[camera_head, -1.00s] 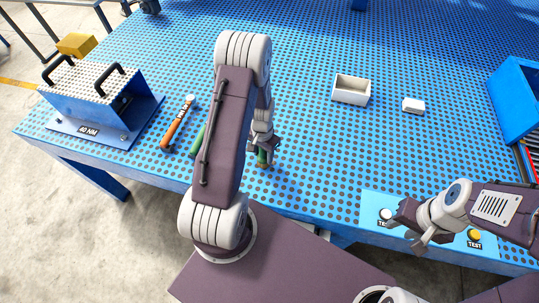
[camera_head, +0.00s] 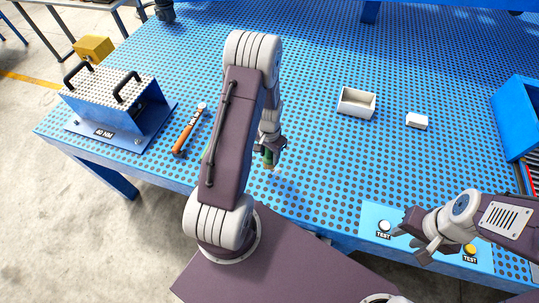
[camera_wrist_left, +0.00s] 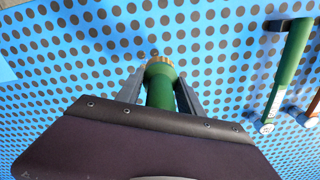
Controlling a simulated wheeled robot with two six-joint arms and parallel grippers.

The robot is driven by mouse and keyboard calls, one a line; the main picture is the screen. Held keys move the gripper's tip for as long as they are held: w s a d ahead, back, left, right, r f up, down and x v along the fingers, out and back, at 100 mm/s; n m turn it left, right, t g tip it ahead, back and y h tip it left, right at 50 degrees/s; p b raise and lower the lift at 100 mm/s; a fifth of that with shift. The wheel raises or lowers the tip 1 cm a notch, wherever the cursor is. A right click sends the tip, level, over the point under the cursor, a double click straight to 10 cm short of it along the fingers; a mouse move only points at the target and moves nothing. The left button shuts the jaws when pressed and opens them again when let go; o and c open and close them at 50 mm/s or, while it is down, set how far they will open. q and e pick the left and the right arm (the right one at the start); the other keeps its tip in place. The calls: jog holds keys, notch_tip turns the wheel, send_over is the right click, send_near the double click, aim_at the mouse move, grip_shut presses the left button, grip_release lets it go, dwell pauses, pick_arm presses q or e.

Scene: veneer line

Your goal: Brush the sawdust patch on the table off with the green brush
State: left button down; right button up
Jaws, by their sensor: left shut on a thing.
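My left gripper (camera_head: 268,148) is shut on the green brush (camera_head: 269,160), partly hidden by its fingers in the head view. In the left wrist view the brush (camera_wrist_left: 160,88) shows as a green handle with a gold-brown end, between the two fingers. The brush is over the blue perforated table (camera_head: 310,150) near its front edge; a shadow lies to its lower right, and I cannot tell if it touches. My right gripper (camera_head: 408,238) has its fingers apart and looks empty, near the test buttons. I cannot make out the sawdust patch in either view.
An orange-handled tool (camera_head: 188,132) lies left of my left arm. A second green-handled tool (camera_wrist_left: 290,75) lies beside it. A blue torque box (camera_head: 115,108) stands at the left, a white open box (camera_head: 356,103) and small white block (camera_head: 417,121) behind, a blue bin (camera_head: 518,115) at the right.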

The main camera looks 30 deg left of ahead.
pick_arm(q)
notch_tip(320, 180, up, 3)
jog(key=p, duration=0.2)
jog(key=shift+p, duration=0.4)
jog(key=shift+f, duration=0.25)
notch_tip(320, 180, down, 7)
jog(key=b, duration=0.6)
jog(key=shift+f+b, duration=0.8)
jog(key=shift+f, duration=0.15)
dwell(0.4)
jog(key=shift+w+d+r, duration=0.1)
jog(key=shift+w+d, duration=0.2)
jog(key=shift+d, duration=0.7)
jog(key=shift+w+d+r, duration=0.1)
jog(key=shift+w+d, duration=0.15)
jog(key=shift+d, duration=0.75)
jog(key=shift+f, duration=0.1)
